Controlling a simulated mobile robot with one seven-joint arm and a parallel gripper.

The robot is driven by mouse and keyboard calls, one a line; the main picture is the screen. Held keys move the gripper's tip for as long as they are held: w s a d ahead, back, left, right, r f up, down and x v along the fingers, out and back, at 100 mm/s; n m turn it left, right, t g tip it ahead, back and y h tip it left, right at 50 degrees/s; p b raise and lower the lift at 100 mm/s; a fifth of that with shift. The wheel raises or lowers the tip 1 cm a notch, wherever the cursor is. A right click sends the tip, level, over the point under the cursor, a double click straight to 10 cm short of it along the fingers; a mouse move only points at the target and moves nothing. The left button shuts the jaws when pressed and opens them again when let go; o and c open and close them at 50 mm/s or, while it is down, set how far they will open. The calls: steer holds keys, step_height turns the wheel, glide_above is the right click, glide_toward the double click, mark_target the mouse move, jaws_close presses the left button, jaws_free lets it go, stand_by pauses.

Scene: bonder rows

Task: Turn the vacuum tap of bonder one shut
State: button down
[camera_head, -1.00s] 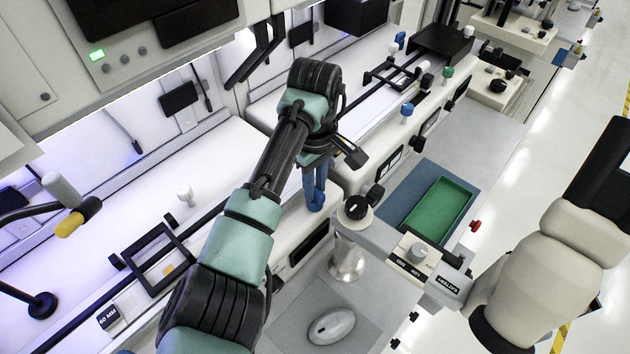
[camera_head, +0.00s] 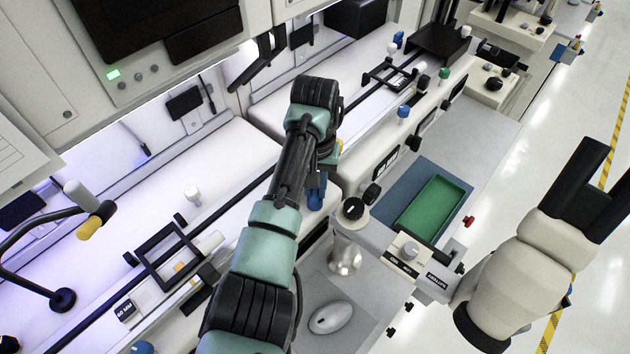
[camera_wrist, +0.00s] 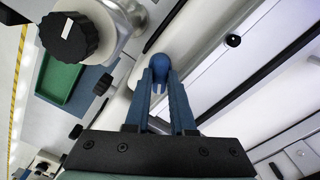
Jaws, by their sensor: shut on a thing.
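My gripper (camera_wrist: 161,92) has blue fingers, shut on a round blue knob (camera_wrist: 160,63) in the wrist view. The knob sits between the fingertips, by the white bench edge. In the head view, my gripper (camera_head: 316,192) points down at the bench front, beyond my green and black arm. The arm and fingers hide most of the held tap there, so its turn angle and any label cannot be read. Another blue-knobbed tap (camera_head: 403,111) and a green one (camera_head: 445,72) stand further along the bench.
A black square frame (camera_head: 165,252) is on the left bench. The aisle floor (camera_head: 545,130) at right is clear.

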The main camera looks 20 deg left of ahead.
mark_target(314, 191)
steer(key=m+p, duration=0.1)
steer(key=m, duration=0.5)
steer(key=shift+m, duration=0.3)
stand_by(0.5)
steer(key=c, duration=0.8)
jaws_free()
steer(key=shift+o, duration=0.2)
step_height(314, 191, up, 13)
steer(key=p, duration=0.2)
